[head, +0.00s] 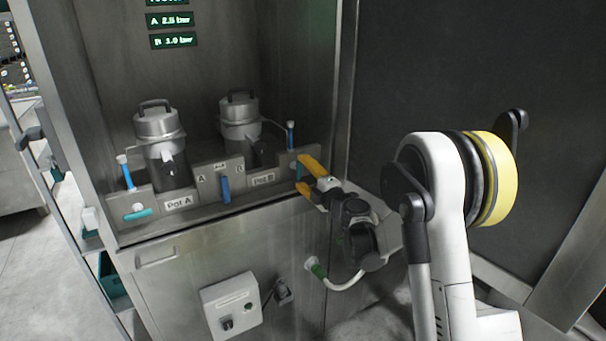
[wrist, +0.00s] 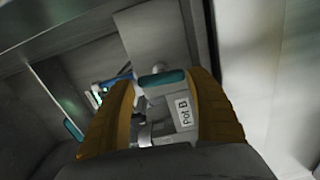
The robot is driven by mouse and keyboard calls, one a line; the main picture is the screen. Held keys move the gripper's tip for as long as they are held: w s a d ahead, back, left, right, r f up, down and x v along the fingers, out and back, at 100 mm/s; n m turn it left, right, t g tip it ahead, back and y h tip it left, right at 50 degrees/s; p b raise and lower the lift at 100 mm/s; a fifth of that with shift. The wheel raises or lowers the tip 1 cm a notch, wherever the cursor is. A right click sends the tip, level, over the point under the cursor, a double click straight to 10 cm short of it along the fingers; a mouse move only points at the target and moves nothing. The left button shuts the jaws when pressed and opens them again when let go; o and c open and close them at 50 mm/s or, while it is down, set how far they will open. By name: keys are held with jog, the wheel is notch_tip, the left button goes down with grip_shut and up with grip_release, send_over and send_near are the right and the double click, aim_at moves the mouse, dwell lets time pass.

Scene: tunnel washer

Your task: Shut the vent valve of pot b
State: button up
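Pot B (head: 240,121) is a lidded metal pot at the right of the bench. Its label (head: 264,179) also shows in the wrist view (wrist: 184,111). A teal valve handle (head: 299,175) is on the panel right of that label, standing roughly upright; I read no name on it. In the wrist view this handle (wrist: 162,78) lies between the yellow fingers of my gripper (head: 303,174), with gaps visible on both sides. My gripper (wrist: 160,82) is open at the panel. A separate blue-handled valve (head: 290,135) stands upright above and behind it.
Pot A (head: 160,140) stands left, with a level teal handle (head: 137,213) and an upright blue valve (head: 127,173). A blue lever (head: 225,189) hangs between the pots. Displays (head: 170,20) read A 2.5 bar and B 1.0 bar. A dark wall (head: 440,80) rises right.

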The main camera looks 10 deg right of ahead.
dwell(0.4)
jog(key=shift+s+d+f, duration=0.1)
jog(key=shift+s+d, duration=0.05)
jog(key=shift+s, duration=0.25)
jog(key=b+v, duration=0.1)
jog(key=v, duration=0.6)
